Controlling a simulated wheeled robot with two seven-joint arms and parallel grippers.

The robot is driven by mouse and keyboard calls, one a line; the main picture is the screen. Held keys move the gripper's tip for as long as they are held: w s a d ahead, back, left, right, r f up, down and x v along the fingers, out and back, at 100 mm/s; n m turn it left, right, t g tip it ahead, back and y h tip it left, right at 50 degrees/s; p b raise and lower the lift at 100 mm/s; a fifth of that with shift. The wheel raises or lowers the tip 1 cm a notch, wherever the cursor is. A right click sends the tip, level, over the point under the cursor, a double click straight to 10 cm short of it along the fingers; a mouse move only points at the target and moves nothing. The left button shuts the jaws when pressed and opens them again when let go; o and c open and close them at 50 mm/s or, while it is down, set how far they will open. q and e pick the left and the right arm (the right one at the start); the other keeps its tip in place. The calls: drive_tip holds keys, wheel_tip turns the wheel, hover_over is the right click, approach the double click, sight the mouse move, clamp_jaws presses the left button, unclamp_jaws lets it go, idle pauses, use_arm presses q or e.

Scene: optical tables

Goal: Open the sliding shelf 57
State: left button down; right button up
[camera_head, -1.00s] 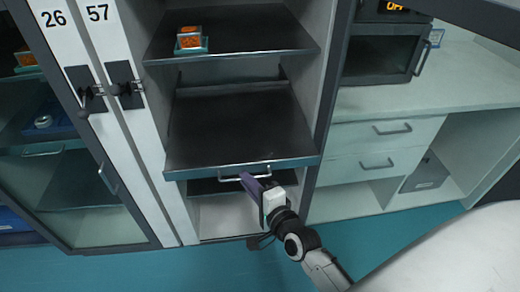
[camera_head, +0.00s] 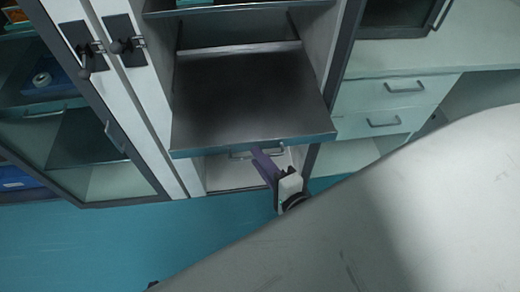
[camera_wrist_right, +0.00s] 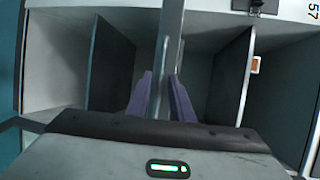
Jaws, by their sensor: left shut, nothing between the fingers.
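The dark sliding shelf (camera_head: 250,95) sits in the open cabinet bay, level and partly pulled out past the frame. Its thin metal handle (camera_head: 242,154) is below the front edge. My right gripper (camera_head: 263,162) is at this handle, its purple fingers pointing up and left. In the right wrist view, the purple fingers (camera_wrist_right: 160,95) lie close on both sides of the handle bar (camera_wrist_right: 158,72) and look shut on it. I cannot make out my left gripper.
A glass-doored cabinet (camera_head: 85,160) with a lock handle (camera_head: 92,50) stands left. A drawer unit (camera_head: 390,105) stands right. An upper shelf (camera_head: 240,8) is above. My own white body part covers the lower right. Teal floor (camera_head: 150,235) is clear in front.

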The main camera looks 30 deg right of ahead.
drive_tip(key=shift+o, duration=0.2)
drive_tip(key=s+r, duration=0.2)
drive_tip(key=s, duration=0.8)
drive_tip(key=shift+b, duration=0.4)
